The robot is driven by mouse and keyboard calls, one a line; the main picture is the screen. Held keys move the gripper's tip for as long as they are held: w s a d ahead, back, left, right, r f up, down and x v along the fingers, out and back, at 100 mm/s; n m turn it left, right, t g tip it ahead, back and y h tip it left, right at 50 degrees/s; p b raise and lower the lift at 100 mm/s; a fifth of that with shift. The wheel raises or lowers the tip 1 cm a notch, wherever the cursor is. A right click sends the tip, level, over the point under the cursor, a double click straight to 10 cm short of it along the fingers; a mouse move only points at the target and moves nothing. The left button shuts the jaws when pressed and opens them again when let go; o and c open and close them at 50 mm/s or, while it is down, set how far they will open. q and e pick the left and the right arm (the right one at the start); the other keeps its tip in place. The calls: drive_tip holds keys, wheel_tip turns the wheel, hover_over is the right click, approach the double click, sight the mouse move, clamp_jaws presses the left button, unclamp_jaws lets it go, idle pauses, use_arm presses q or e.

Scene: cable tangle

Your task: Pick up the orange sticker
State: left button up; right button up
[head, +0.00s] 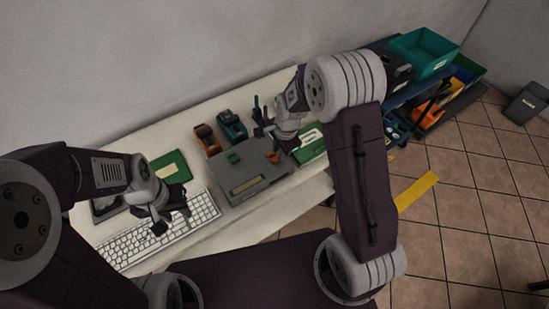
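A small orange patch (272,157) shows at the right part of a grey box (245,180) on the white table; it may be the orange sticker, but it is too small to be sure. My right gripper (280,138) is just above and beyond this patch, with its fingers apart and nothing seen between them. My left gripper (173,218) is over the keyboard (140,240), pointing down, with its fingers apart and empty.
An orange tool (207,139) and a teal tool (232,126) stand behind the grey box. Green boards (168,165) lie on the table (150,140). Coloured bins (424,50) are stacked at the right. A yellow strip (415,192) lies on the tiled floor.

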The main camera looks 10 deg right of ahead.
sight(278, 164)
wheel_tip(278, 164, down, 4)
drive_tip(key=shift+s+f, duration=0.1)
drive_tip(key=shift+w+a+f, duration=0.15)
drive_tip(key=shift+w+f, duration=0.15)
drive_tip(key=shift+s+r, duration=0.1)
drive_tip(key=shift+s, duration=0.05)
clamp_jaws()
use_arm(q)
drive_tip(key=shift+s+d+r, duration=0.15)
drive_tip(key=shift+s+r, duration=0.05)
drive_tip(key=shift+s, duration=0.05)
